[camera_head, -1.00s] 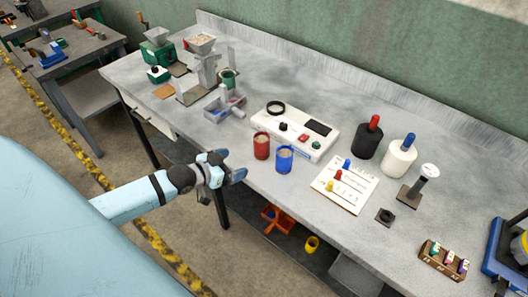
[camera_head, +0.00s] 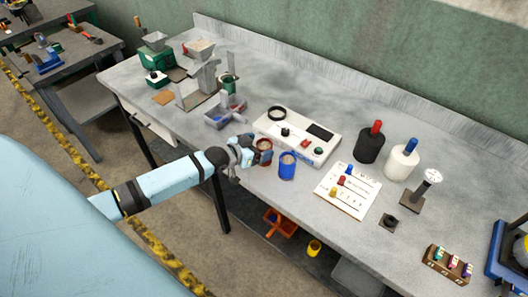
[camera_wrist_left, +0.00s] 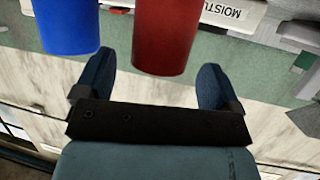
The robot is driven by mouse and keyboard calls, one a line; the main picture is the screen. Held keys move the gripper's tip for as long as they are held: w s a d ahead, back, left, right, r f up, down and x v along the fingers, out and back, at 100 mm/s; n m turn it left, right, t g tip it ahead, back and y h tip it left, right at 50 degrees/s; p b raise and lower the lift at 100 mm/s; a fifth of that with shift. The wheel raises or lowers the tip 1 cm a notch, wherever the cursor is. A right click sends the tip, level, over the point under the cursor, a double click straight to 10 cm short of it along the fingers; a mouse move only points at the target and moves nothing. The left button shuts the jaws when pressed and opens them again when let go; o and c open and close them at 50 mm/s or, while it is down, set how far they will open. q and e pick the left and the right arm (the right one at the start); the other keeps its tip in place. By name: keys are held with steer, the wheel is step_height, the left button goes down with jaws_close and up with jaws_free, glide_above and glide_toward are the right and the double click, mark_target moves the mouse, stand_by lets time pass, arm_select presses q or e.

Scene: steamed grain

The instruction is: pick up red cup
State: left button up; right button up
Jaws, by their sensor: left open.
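The red cup (camera_head: 264,147) holds pale grain and stands near the table's front edge, partly hidden by my left gripper (camera_head: 249,155) in the head view. In the left wrist view the red cup (camera_wrist_left: 168,38) is ahead of the left gripper (camera_wrist_left: 155,88), between the lines of its two spread fingers. The left gripper is open and empty. The blue cup (camera_head: 287,165) stands just right of the red cup; in the wrist view the blue cup (camera_wrist_left: 68,25) is outside the fingers, at the left. My right gripper is not seen.
A white moisture meter (camera_head: 300,134) sits directly behind the cups. A printed card (camera_head: 348,191) with coloured pegs lies to the right. A grey-purple tray (camera_head: 225,114) is to the left. Black (camera_head: 370,143) and white (camera_head: 402,161) bottles stand further right.

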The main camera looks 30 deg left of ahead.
arm_select(q)
steer(key=shift+x, duration=1.45)
steer(key=shift+r, duration=0.1)
jaws_close()
